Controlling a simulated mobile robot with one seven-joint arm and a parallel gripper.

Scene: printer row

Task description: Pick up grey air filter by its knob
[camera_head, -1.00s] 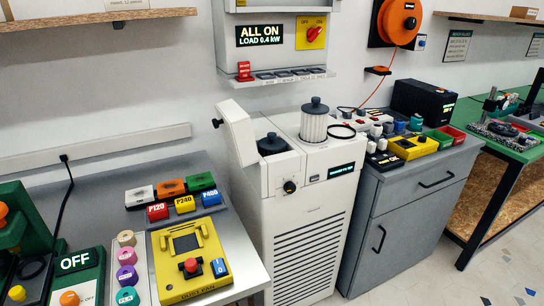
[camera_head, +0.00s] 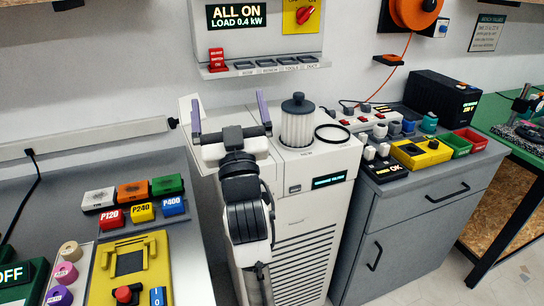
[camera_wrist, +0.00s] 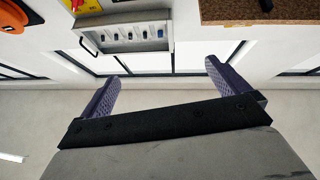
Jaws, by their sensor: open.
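A pleated filter (camera_head: 298,122) with a light body and a dark grey cap and knob stands upright on the right part of the white machine's top. In the earlier head view another dark knobbed part sits in the machine's opening at left. That opening is now hidden behind my arm. My gripper (camera_head: 229,108) is open and empty, its purple fingers spread above the left part of the machine, left of the pleated filter. The wrist view shows both fingers (camera_wrist: 162,72) apart with no filter between them.
The white machine (camera_head: 308,230) has its raised lid (camera_head: 186,115) at left, partly covered by my gripper. A black ring (camera_head: 333,134) lies right of the pleated filter. A grey bench (camera_head: 190,235) is at left and a grey cabinet (camera_head: 425,215) at right, both with items on top.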

